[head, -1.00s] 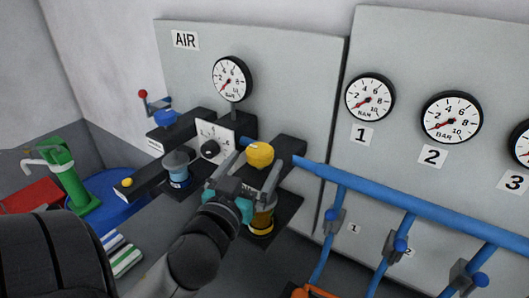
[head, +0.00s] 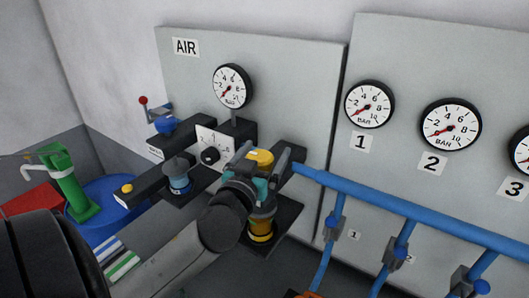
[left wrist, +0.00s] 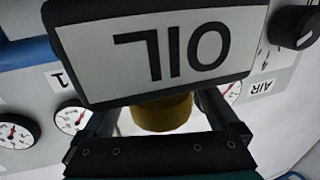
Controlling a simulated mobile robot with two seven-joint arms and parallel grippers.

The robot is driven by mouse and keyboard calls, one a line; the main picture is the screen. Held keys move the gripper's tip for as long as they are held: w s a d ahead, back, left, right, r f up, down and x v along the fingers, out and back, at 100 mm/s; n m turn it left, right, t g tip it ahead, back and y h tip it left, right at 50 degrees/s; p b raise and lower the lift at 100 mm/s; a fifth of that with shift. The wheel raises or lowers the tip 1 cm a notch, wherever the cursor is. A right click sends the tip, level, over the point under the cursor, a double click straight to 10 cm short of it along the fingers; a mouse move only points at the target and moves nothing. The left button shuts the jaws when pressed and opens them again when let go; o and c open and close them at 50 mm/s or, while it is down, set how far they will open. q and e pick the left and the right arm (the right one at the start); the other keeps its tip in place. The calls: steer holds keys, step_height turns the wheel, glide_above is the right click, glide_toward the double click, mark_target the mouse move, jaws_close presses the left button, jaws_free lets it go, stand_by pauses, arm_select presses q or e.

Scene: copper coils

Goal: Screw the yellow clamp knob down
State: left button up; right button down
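The yellow clamp knob (head: 263,157) sits on top of a dark block in the pipe line, in front of the grey AIR panel. My left gripper (head: 262,164) reaches up to it, with one finger on each side and its body covering part of the knob. In the left wrist view, which is upside down, the knob (left wrist: 163,113) shows between the two fingers, beside the block's OIL label (left wrist: 160,48). Thin gaps seem to show between the knob and the fingers, so the gripper looks open around it. My right gripper is not in view.
An amber bowl (head: 260,230) hangs under the block. A blue pipe (head: 400,217) runs right from it. A black dial (head: 210,155), a grey-blue unit (head: 178,175) and a red-tipped lever valve (head: 158,115) stand to the left. A gauge (head: 231,86) is above.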

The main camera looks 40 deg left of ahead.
arm_select(q)
steer(key=c, duration=1.2)
